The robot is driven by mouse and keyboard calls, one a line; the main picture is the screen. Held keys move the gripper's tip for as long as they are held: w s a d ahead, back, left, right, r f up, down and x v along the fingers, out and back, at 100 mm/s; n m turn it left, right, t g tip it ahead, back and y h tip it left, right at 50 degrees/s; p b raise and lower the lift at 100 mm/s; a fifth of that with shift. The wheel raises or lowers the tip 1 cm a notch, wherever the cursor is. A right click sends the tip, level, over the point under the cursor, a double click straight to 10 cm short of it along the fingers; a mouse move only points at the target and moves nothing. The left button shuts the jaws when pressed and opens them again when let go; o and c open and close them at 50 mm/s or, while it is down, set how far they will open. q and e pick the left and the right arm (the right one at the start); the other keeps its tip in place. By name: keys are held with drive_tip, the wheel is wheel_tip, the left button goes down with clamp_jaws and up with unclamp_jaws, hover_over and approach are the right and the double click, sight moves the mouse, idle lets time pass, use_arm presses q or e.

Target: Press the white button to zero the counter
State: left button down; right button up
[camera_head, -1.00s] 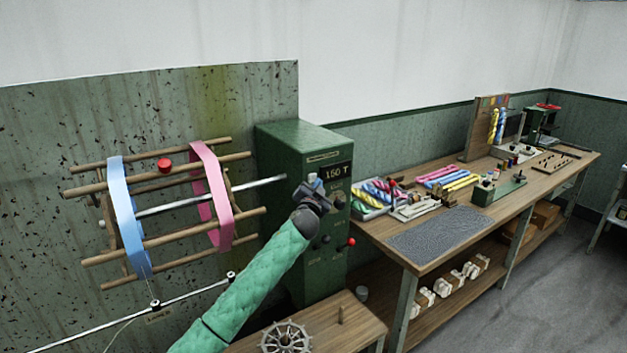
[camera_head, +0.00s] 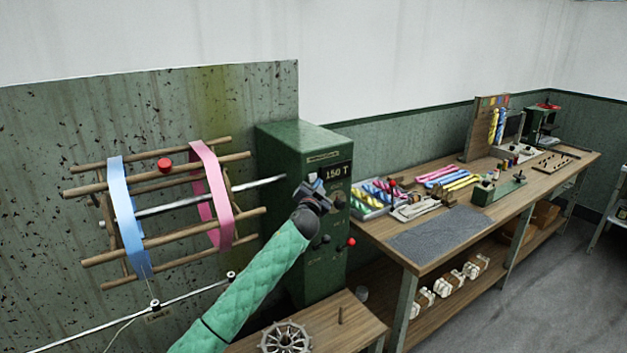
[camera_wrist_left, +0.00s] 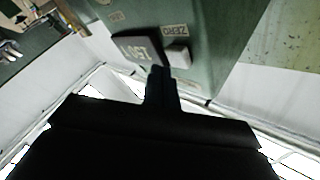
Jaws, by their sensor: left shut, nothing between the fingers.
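The green counter machine (camera_head: 300,150) has a dark display (camera_head: 338,172) that reads 150 T. In the left wrist view the display (camera_wrist_left: 137,50) appears upside down. Beside it is the pale, square white button (camera_wrist_left: 178,57), with a small label reading ZERO near it. My left gripper (camera_head: 316,187) is shut and empty in front of the panel, just by the display. In the left wrist view its dark fingertips (camera_wrist_left: 160,72) lie close to the button's lower left edge; I cannot tell whether they touch it. My right gripper is not in view.
A reel with wooden bars (camera_head: 180,256) and blue and pink bands stands left of the machine. A red-knobbed lever (camera_head: 351,241) sticks out low on the machine. A workbench (camera_head: 420,262) with coloured skeins is to the right. A low wooden table (camera_head: 350,325) is below.

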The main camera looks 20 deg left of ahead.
use_arm(q)
drive_tip(key=shift+w+a, duration=0.15)
drive_tip(key=shift+a, duration=0.05)
drive_tip(key=shift+w+a, duration=0.1)
drive_tip(key=shift+a, duration=0.05)
idle(0.3)
drive_tip(key=shift+w+a, duration=0.3)
drive_tip(key=shift+a, duration=0.1)
idle(0.9)
drive_tip(key=shift+d, duration=0.15)
drive_tip(key=shift+s+d+b, duration=0.3)
drive_tip(key=shift+s+d, duration=0.25)
drive_tip(key=shift+d, duration=0.1)
idle(0.3)
drive_tip(key=s+d, duration=0.1)
drive_tip(key=d, duration=0.1)
drive_tip(key=s+d, duration=0.1)
drive_tip(key=s, duration=0.1)
drive_tip(key=shift+d, duration=0.4)
idle(0.3)
